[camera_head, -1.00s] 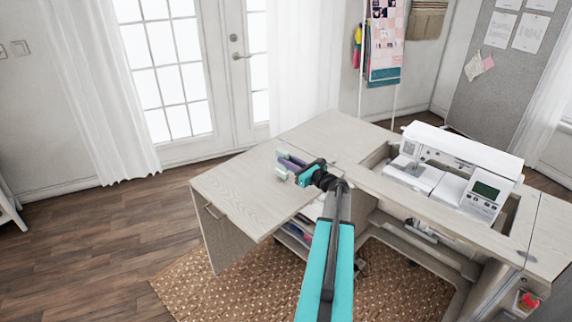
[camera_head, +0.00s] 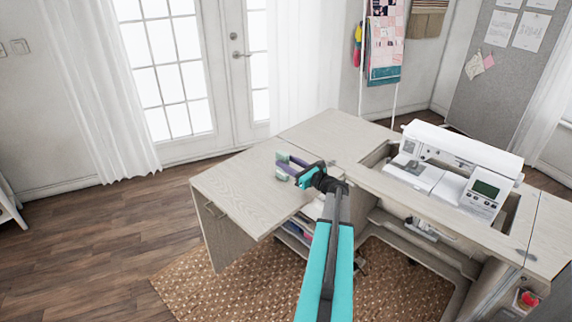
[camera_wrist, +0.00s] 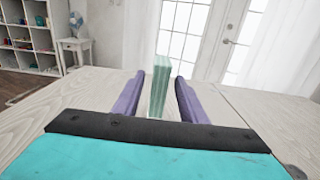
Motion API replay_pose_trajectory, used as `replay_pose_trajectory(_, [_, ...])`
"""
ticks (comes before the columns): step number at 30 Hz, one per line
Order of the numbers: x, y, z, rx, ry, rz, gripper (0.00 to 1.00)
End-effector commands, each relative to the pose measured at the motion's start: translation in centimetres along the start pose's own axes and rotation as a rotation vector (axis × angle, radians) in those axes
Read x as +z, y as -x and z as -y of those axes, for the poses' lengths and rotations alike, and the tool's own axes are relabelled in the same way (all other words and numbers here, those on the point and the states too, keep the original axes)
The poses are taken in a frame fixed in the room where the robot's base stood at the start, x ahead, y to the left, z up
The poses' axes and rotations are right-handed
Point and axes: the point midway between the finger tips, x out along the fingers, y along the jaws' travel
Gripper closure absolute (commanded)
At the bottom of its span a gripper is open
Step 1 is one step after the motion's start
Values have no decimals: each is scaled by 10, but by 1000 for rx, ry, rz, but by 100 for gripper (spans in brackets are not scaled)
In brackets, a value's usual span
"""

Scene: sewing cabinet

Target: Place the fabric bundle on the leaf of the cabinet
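The fabric bundle is a pale green, upright slab (camera_wrist: 160,88) with visible layers, standing on the cabinet's wood-grain leaf (camera_head: 238,199). It also shows in the head view as a small green piece (camera_head: 281,174), partly hidden by my fingers. My gripper (camera_wrist: 160,98) has purple fingers on either side of the bundle, with a visible gap on each side. It is open and low over the leaf. In the head view my gripper (camera_head: 287,166) is near the back right part of the leaf. The bundle's lower near part is close to my gripper's palm.
A white sewing machine (camera_head: 462,165) sits in the cabinet opening at right. The leaf's left part is bare. Shelves with folded items (camera_head: 300,232) lie below the leaf. Glass doors (camera_head: 170,75) and curtains stand behind.

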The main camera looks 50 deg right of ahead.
Motion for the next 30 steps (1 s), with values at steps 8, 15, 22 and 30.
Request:
replay_pose_trajectory(8, [3,3,0,-1,0,0,62])
replay_pose_trajectory(15, [2,31,-1,-2,0,0,62])
replay_pose_trajectory(22, [2,68,-1,-2,1,0,62])
replay_pose_trajectory(30, [2,105,-1,-1,0,0,62])
